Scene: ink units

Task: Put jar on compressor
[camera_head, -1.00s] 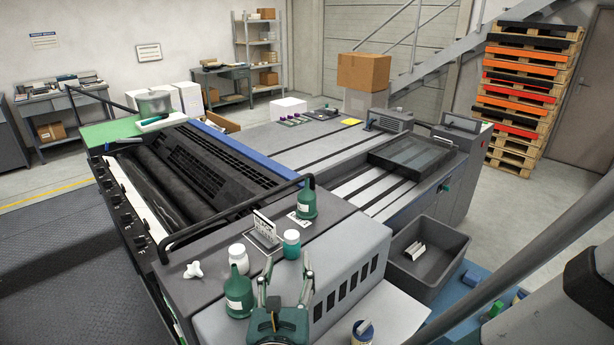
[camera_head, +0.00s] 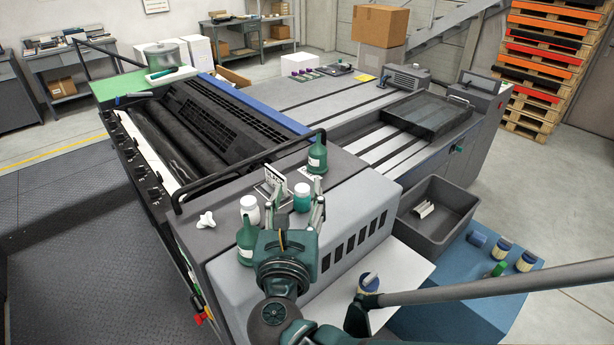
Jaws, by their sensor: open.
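A small teal jar with a white lid (camera_head: 302,197) stands upright on the dark grey top of the press's near end. A white jar (camera_head: 250,208) stands just left of it. My gripper (camera_head: 294,207) points away from the camera, its fingers open, with the teal jar showing between the fingertips. The white jar is just outside the left finger. I cannot tell whether either finger touches a jar. A grey finned unit (camera_head: 406,78), which looks like the compressor, sits on the far right part of the press.
Green bottles stand left of my gripper (camera_head: 246,243) and behind the jars (camera_head: 317,155). A small sign stand (camera_head: 275,182) and a white knob (camera_head: 206,220) are close by. A black rail (camera_head: 245,165) crosses behind. A grey bin (camera_head: 440,208) is at right.

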